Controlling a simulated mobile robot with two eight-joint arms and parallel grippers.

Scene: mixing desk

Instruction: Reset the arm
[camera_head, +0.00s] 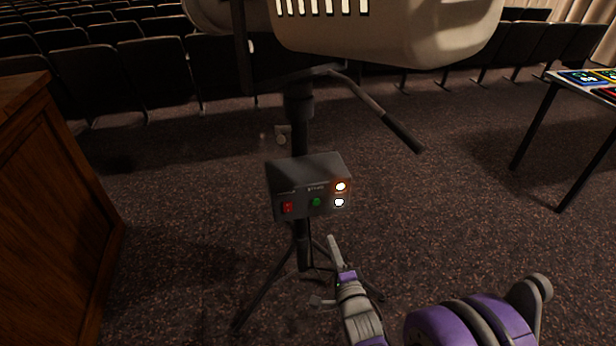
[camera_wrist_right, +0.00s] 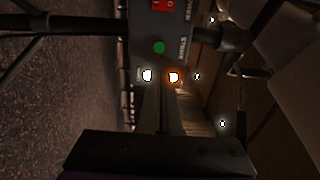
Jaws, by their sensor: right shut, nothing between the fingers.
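My right gripper (camera_head: 333,240) is in the lower middle of the head view, its slim fingers pointing up toward a dark control box (camera_head: 305,172). It is shut and empty, just below the box in the picture. In the wrist view the shut fingers (camera_wrist_right: 164,98) reach up from the dark gripper body toward the box's panel (camera_wrist_right: 172,35). I cannot tell whether they touch it. My left gripper is not in view.
The box has a red switch (camera_head: 287,207), a green button (camera_head: 316,202) and lit orange and white lights. It sits on a tripod (camera_head: 300,125) under a large beige device (camera_head: 390,30) with a handle. A wooden cabinet (camera_head: 50,210) stands left, a table (camera_head: 570,92) right, seats behind.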

